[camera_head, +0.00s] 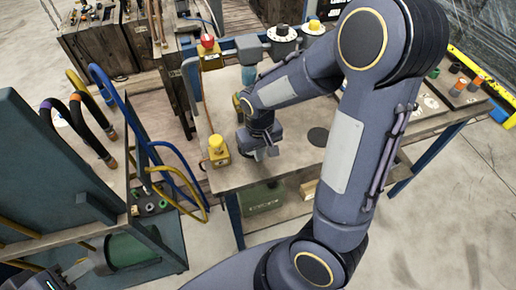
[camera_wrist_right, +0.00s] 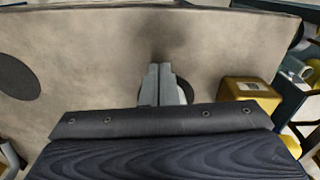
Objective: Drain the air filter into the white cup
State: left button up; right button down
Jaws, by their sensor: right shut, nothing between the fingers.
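A blue-grey upright fitting with a narrower lower body (camera_head: 248,58) stands at the back of the bench in the head view. It may be the air filter, but I cannot be sure. I cannot make out the white cup in either view; my right arm covers much of the bench. My right gripper (camera_head: 264,152) is low over the bench, pointing down. In the right wrist view its fingers (camera_wrist_right: 162,78) are together and empty, above a dark round patch. My left gripper (camera_head: 55,281) is at the lower left corner, mostly cut off, its jaws unclear.
A yellow block with a yellow knob (camera_head: 217,152) stands left of my right gripper; it also shows in the wrist view (camera_wrist_right: 250,93). A red-knobbed block (camera_head: 209,52) stands behind. A flat black disc (camera_head: 318,137) lies on the bench (camera_head: 225,182). Hoses (camera_head: 125,110) hang left.

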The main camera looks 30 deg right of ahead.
jog(key=shift+w, duration=0.4)
jog(key=shift+w+d, duration=0.15)
jog(key=shift+w, duration=0.65)
jog(key=shift+s, duration=0.1)
